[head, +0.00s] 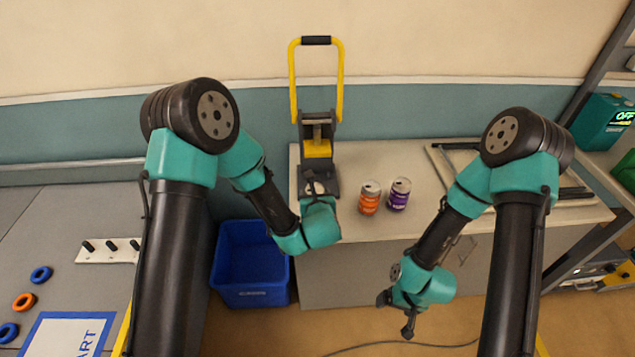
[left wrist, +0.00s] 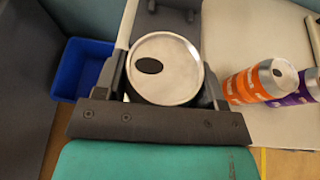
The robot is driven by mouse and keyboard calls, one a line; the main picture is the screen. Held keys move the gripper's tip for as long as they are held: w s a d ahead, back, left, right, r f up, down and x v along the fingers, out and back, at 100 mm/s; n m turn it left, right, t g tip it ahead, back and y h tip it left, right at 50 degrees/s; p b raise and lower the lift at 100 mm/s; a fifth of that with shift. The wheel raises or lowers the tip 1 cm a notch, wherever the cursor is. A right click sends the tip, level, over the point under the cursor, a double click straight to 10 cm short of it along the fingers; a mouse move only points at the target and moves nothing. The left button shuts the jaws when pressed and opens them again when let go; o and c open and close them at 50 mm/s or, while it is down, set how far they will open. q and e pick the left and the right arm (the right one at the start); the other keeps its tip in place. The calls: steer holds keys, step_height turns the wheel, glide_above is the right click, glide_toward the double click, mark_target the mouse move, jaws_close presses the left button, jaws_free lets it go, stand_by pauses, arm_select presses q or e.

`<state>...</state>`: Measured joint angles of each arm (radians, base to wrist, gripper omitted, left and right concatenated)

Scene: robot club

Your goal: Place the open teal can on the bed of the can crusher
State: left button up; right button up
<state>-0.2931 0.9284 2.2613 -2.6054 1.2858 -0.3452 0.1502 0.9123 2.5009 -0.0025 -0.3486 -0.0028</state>
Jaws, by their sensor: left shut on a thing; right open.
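The can crusher (head: 317,148) stands upright on the bench with its yellow handle raised. Part of its dark base shows at the top of the left wrist view (left wrist: 172,22). My left gripper (left wrist: 166,72) is shut on a can (left wrist: 180,84), seen from above with a silver lid and a dark opening. The can's side colour is hidden. In the head view, my left gripper is over the front of the crusher, and my own arm covers most of it. I cannot tell whether the can touches the bed. My right gripper (head: 396,315) is open and empty, low in front of the bench.
An orange can (head: 369,198) and a purple can (head: 399,194) stand on the bench (head: 375,228) right of the crusher. A blue bin (head: 250,262) is on the floor at left. A frame (head: 440,165) lies at the bench's right. The bench front between the arms is clear.

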arm_select(q)
steer(key=shift+s+d+f+m+h, duration=0.1)
steer(key=shift+d+f+m+h, duration=0.2)
steer(key=shift+d+f, duration=0.75)
steer(key=shift+a, duration=0.1)
glide_toward(317, 160)
steer(key=shift+w+a+f, duration=0.15)
steer(key=shift+w+f, duration=0.3)
steer(key=shift+f, duration=0.2)
steer(key=shift+w, duration=0.15)
steer(key=w, duration=0.4)
steer(key=shift+a, duration=0.15)
steer(key=shift+f, duration=0.3)
steer(key=shift+f, duration=0.1)
